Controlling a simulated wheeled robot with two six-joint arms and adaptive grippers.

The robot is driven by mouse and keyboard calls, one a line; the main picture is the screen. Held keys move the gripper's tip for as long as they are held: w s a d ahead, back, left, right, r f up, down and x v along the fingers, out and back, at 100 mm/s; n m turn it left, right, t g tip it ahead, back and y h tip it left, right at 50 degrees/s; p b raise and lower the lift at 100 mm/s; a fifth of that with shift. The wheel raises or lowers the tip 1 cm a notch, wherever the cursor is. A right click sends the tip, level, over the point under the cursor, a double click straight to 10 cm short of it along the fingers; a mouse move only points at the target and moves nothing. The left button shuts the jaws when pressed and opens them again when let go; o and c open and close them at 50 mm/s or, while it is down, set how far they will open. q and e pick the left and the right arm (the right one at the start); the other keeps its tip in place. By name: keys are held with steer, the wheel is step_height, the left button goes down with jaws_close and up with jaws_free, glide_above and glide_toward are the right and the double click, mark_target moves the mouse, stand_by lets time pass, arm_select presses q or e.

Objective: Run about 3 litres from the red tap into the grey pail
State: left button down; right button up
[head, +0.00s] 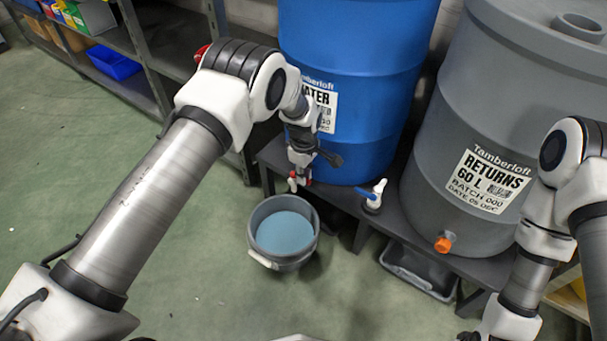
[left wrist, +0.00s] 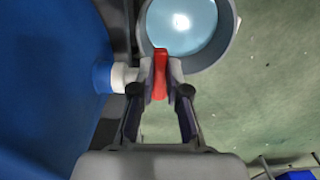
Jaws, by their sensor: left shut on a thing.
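The grey pail (head: 289,264) stands on the floor in front of the blue drum, with pale blue liquid (head: 285,232) in it. In the left wrist view the pail (left wrist: 230,48) is beyond my fingertips. The red tap (head: 304,178) sticks out low on the blue drum, just above the pail's back rim. My left gripper (head: 300,166) is shut on its red handle (left wrist: 160,76), which shows between the fingertips in the left wrist view. I cannot make out a falling stream. My right gripper (head: 470,336) is mostly cut off at the bottom edge.
The blue drum (head: 355,70) and grey returns drum (head: 450,110) stand on a dark low bench. A white tap with a blue lever (head: 374,196) sits to the right. A black tray (head: 420,272) is under the bench. Green floor is clear left of the pail.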

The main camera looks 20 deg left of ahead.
arm_select(q)
steer(key=c, duration=1.2)
jaws_free()
steer(key=shift+o, duration=0.2)
step_height(320, 180, up, 12)
